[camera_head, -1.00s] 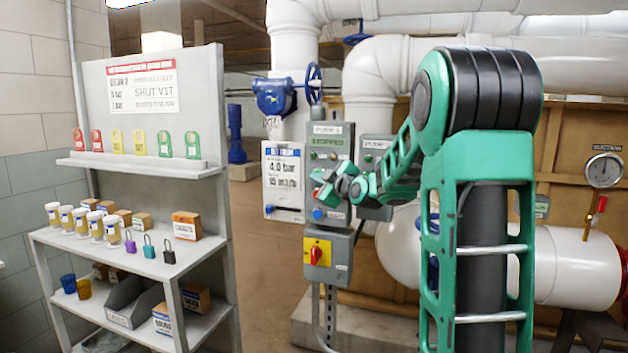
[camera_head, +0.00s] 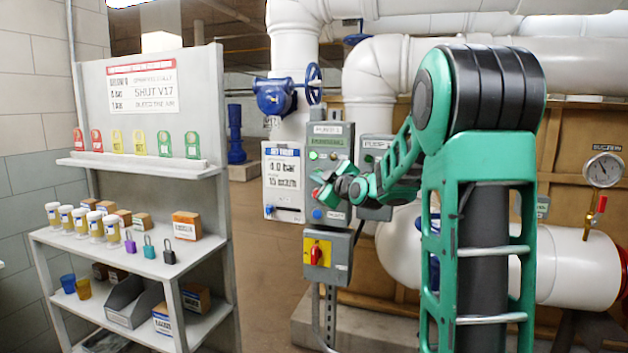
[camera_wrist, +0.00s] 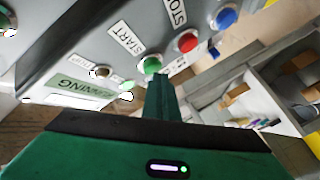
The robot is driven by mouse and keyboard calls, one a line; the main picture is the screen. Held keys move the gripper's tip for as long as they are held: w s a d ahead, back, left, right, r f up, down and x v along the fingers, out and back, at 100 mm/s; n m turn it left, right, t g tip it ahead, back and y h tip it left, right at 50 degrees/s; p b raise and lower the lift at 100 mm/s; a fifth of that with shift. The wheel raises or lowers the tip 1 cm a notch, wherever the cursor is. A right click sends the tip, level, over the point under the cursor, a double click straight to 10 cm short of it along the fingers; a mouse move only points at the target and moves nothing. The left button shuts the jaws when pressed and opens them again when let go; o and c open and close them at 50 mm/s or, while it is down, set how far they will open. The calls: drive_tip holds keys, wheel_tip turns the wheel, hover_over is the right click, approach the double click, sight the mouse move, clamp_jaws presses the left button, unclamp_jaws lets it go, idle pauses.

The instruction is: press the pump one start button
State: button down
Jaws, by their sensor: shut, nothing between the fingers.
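The pump one control box (camera_head: 345,134) is grey and stands on a post left of my arm. My gripper (camera_head: 322,190) is in front of its button area and hides part of it. In the wrist view the green start button (camera_wrist: 152,65) sits beside the START label (camera_wrist: 126,39). My shut, empty fingers (camera_wrist: 161,78) end right at the lower edge of this button in the picture. I cannot tell whether they touch it. The red button (camera_wrist: 187,42) by the STOP label and a blue button (camera_wrist: 226,18) lie to the right.
A green strip (camera_wrist: 85,88) ending in "NING" shows on the box. An isolator with a red handle (camera_head: 316,254) is below it. A second pump box (camera_head: 375,147) stands to the right, partly behind my arm. Shelves (camera_head: 130,165) with tags and padlocks stand at left.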

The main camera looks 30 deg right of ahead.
drive_tip(key=shift+s+a, duration=0.3)
drive_tip(key=shift+a, duration=0.05)
drive_tip(key=s+a, duration=0.1)
drive_tip(key=a, duration=0.1)
drive_tip(key=s+a, duration=0.2)
idle(0.6)
idle(0.6)
drive_tip(key=s+a+f+m+g, duration=0.1)
drive_tip(key=s+f+m+g, duration=0.35)
drive_tip(key=s+f, duration=0.5)
drive_tip(key=s+a+f+m+g, duration=0.1)
drive_tip(key=s+f+m+g, duration=0.2)
drive_tip(key=s+f+g, duration=0.65)
drive_tip(key=s+a+f+m+g+y, duration=0.1)
drive_tip(key=s+a+m, duration=0.1)
drive_tip(key=s, duration=1)
drive_tip(key=s+a+f+m+g+y, duration=0.1)
drive_tip(key=s+m, duration=0.4)
drive_tip(key=s, duration=0.8)
drive_tip(key=shift+s+a+f+g, duration=0.2)
drive_tip(key=shift+a+f+g, duration=0.45)
drive_tip(key=shift+a, duration=0.55)
